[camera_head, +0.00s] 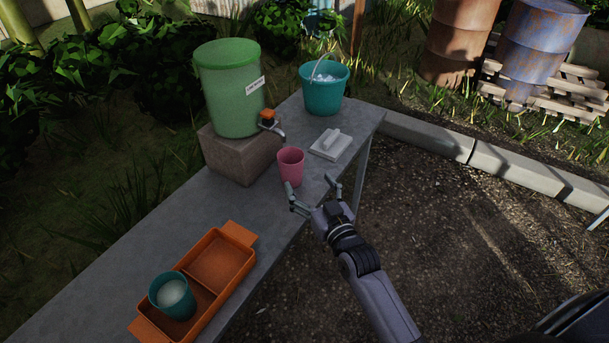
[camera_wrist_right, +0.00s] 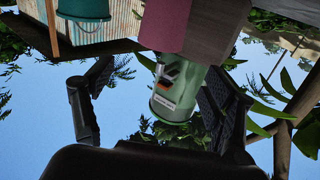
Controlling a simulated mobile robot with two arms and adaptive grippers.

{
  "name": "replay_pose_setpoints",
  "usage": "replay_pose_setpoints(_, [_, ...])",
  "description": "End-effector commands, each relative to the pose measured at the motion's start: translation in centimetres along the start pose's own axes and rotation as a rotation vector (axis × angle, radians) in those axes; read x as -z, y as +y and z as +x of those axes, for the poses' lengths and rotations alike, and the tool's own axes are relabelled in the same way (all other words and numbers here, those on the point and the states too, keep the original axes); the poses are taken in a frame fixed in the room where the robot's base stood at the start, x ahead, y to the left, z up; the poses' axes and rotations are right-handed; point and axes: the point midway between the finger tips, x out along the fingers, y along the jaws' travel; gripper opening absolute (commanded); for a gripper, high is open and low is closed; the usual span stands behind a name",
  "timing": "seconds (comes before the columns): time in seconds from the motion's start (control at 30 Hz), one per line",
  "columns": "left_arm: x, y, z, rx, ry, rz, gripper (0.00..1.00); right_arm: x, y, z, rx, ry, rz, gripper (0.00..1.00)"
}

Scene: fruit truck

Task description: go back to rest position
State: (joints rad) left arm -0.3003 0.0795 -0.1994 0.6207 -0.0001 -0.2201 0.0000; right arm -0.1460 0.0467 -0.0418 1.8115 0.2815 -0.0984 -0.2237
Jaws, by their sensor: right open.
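My right gripper (camera_head: 311,185) is open and empty at the front edge of the grey table (camera_head: 232,207). A pink cup (camera_head: 291,167) stands upright on the table, just beyond the fingertips and apart from them as far as I can tell. In the right wrist view, which is upside down, both fingers of the right gripper (camera_wrist_right: 157,105) are spread with nothing held between them. The pink cup (camera_wrist_right: 165,28) shows there near the top. My left gripper is not in view.
A green dispenser (camera_head: 228,90) with an orange-handled tap sits on a block (camera_head: 240,158). A teal bucket (camera_head: 323,92) and a white item (camera_head: 331,144) stand behind the cup. An orange tray (camera_head: 222,257) holds a teal cup (camera_head: 172,296). Gravel ground (camera_head: 440,220) right of the table is clear.

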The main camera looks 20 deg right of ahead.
Motion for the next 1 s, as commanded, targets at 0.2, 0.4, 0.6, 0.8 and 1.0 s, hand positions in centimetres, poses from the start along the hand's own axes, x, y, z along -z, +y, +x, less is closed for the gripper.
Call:
replay_pose_setpoints(0.2, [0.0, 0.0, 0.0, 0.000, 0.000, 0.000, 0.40, -0.1, -0.1, -0.1, 0.003, -0.008, -0.001, 0.78])
replay_pose_setpoints(0.4, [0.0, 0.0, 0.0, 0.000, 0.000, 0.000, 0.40, -2.9, -1.7, -2.9, 0.058, -0.192, -0.018, 0.78])
replay_pose_setpoints(0.6, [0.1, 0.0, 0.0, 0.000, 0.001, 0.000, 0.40, -7.3, -3.3, -10.3, 0.113, -0.555, -0.052, 0.78])
replay_pose_setpoints(0.8, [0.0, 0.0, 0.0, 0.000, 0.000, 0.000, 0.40, -9.5, -3.4, -18.1, 0.110, -0.860, -0.079, 0.78])
replay_pose_setpoints(1.0, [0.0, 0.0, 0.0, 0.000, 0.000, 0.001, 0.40, -10.1, -3.0, -23.9, 0.088, -1.058, -0.091, 0.78])
